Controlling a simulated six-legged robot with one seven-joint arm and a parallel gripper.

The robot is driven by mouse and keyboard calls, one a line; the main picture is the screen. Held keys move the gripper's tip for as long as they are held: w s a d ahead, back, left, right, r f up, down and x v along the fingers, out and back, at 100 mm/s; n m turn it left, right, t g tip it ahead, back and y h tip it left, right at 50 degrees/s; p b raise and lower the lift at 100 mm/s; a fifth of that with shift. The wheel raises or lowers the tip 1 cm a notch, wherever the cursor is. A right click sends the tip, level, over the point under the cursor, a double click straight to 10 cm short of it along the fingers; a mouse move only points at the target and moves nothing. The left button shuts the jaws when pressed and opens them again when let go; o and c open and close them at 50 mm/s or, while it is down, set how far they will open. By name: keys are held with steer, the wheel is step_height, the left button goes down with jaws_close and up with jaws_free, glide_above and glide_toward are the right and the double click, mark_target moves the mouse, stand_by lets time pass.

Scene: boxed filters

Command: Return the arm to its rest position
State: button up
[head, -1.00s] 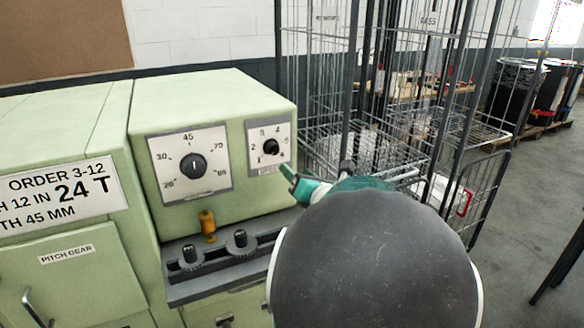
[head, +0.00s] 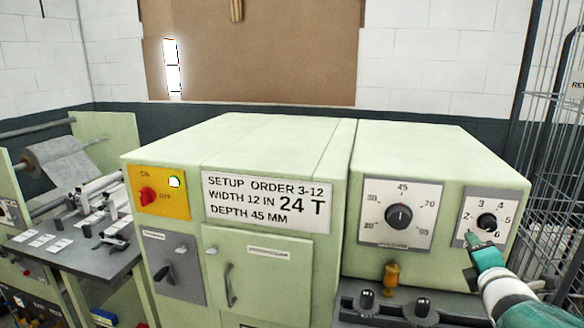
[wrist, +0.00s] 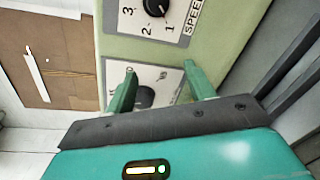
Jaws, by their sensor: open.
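My gripper (head: 472,241) is at the right in the head view, close in front of the numbered speed dial (head: 487,221) on the pale green machine. In the wrist view my gripper's two green fingers (wrist: 160,90) stand apart with nothing held between them. Past them is a dial plate with a black knob (wrist: 146,97). The speed dial's knob (wrist: 156,6) is near the top of that view. I cannot tell the exact gap between the fingertips and the panel. Most of my arm is outside the head view.
The larger dial (head: 399,216) is left of the speed dial. Below are an amber fitting (head: 391,275) and black knobs on a ledge. A setup sign (head: 267,203) and red switch (head: 149,196) are further left. A wire cage (head: 560,150) stands close on the right.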

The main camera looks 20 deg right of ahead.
steer(key=w+a+f+m+g+y, duration=0.1)
steer(key=a+m+g+y, duration=0.1)
steer(key=a+m, duration=0.5)
steer(key=w+a+f+m+g+y, duration=0.1)
steer(key=a+m+y, duration=0.15)
steer(key=a, duration=0.85)
steer(key=s+a+f+m+g+y, duration=0.2)
steer(key=s+a, duration=0.3)
steer(key=a, duration=0.4)
steer(key=s+a+f+m+g+y, duration=0.2)
steer(key=s+a+m+g, duration=0.1)
steer(key=a, duration=0.7)
steer(key=shift+s+m, duration=0.85)
steer(key=shift+m, duration=0.4)
steer(key=shift+d, duration=0.1)
steer(key=c, duration=0.4)
